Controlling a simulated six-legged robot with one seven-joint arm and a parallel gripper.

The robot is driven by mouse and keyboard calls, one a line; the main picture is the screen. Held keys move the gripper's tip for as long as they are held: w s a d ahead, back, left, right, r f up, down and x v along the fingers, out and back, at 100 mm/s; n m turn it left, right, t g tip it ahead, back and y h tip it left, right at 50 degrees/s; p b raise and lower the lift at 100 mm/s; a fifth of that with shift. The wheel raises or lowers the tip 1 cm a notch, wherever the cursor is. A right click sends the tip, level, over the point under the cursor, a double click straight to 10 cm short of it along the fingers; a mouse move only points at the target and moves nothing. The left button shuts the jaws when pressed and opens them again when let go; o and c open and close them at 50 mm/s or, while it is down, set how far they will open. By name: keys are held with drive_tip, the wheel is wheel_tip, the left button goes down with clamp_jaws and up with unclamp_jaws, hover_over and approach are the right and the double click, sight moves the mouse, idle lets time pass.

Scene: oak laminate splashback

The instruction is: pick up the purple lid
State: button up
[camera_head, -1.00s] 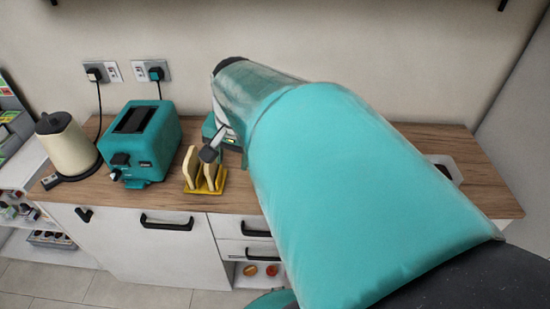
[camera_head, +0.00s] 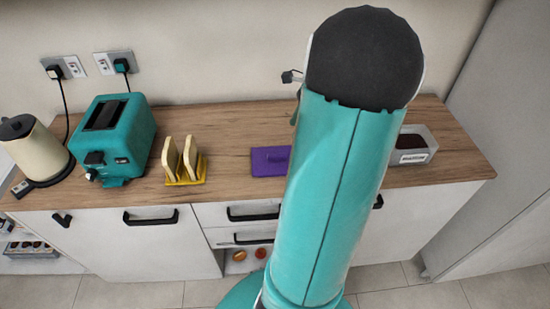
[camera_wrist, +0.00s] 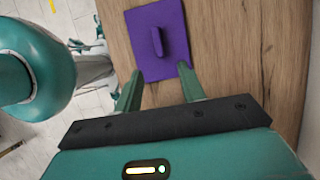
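The purple lid (camera_head: 268,161) lies flat on the wooden counter (camera_head: 229,140), with its right part hidden behind my arm in the head view. In the wrist view the purple lid (camera_wrist: 173,40) shows as a flat square with a raised bar handle in its middle. My gripper (camera_wrist: 163,80) is open and empty, its two green fingers spread apart at the lid's near edge, pointing toward the handle. The wrist view does not clearly show how high the fingertips are above the counter. In the head view my arm hides most of the gripper.
A yellow rack with toast (camera_head: 186,162) stands left of the lid. Further left are a teal toaster (camera_head: 118,140) and a cream kettle (camera_head: 38,150). A white container with dark contents (camera_head: 413,144) stands at the right. The counter between rack and lid is clear.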

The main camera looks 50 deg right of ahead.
hover_over(277, 155)
drive_tip(key=s+d, duration=0.2)
wheel_tip(277, 155, down, 6)
drive_tip(key=shift+d+f, duration=0.1)
drive_tip(key=x, duration=0.5)
drive_tip(key=shift+w+a, duration=0.1)
drive_tip(key=shift+a, duration=0.15)
clamp_jaws()
